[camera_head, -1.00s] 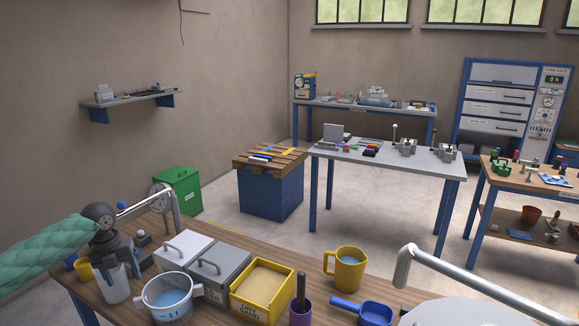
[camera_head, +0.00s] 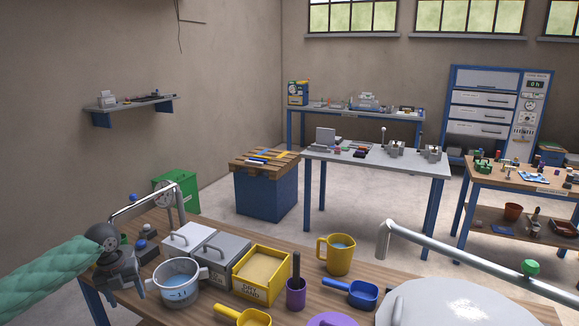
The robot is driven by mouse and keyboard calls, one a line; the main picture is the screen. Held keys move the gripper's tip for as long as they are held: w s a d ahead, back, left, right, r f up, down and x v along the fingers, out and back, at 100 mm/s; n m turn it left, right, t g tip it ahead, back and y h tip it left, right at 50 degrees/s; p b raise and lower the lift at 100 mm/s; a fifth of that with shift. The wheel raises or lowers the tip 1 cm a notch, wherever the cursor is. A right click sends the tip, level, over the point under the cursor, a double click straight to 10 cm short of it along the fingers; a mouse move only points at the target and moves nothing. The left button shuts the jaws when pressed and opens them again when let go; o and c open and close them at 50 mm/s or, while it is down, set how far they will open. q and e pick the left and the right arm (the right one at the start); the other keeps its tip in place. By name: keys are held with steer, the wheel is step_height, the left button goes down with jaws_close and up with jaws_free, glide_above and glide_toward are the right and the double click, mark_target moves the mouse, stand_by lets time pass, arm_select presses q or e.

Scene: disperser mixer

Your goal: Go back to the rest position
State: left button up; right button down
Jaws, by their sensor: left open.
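My left gripper (camera_head: 126,292) is at the lower left, at the end of my green-sleeved arm. Its dark fingers point down and are spread apart, with nothing seen between them. It is over the left end of the wooden workbench (camera_head: 210,312), just left of the white pot (camera_head: 175,296). The gap between gripper and pot is hard to judge. My right gripper is not in view.
A white box (camera_head: 188,238), grey box (camera_head: 222,252), yellow bin (camera_head: 262,270), yellow mug (camera_head: 337,258), purple cup (camera_head: 296,293) and blue scoop (camera_head: 362,293) crowd the bench. A metal rail (camera_head: 450,255) and large pale round surface (camera_head: 465,308) lie at right.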

arm_select(q)
steer(key=s+d+f+n+t, duration=0.1)
steer(key=s+d+f+n, duration=0.2)
steer(key=s+d+f, duration=0.4)
steer(key=s+d+f+n+h, duration=0.1)
steer(key=s+d+f+n, duration=0.25)
steer(key=d, duration=0.55)
steer(key=s+d+f+n+t, duration=0.1)
steer(key=s+d+f+n, duration=0.4)
steer(key=d, duration=0.4)
steer(key=s+d+f+n+t+y, duration=0.1)
steer(key=s+d+n+y, duration=0.15)
steer(key=s+n, duration=1.65)
steer(key=s+d+f, duration=0.1)
steer(key=s+f, duration=0.1)
steer(key=f, duration=1.2)
steer(key=s+d+f+m+g, duration=0.1)
steer(key=s+f, duration=0.1)
steer(key=f, duration=1.1)
steer(key=s+d+f+g+h, duration=0.1)
steer(key=s+f, duration=0.2)
steer(key=f, duration=1.1)
steer(key=shift+d+f+m, duration=0.25)
steer(key=shift+f+m, duration=0.1)
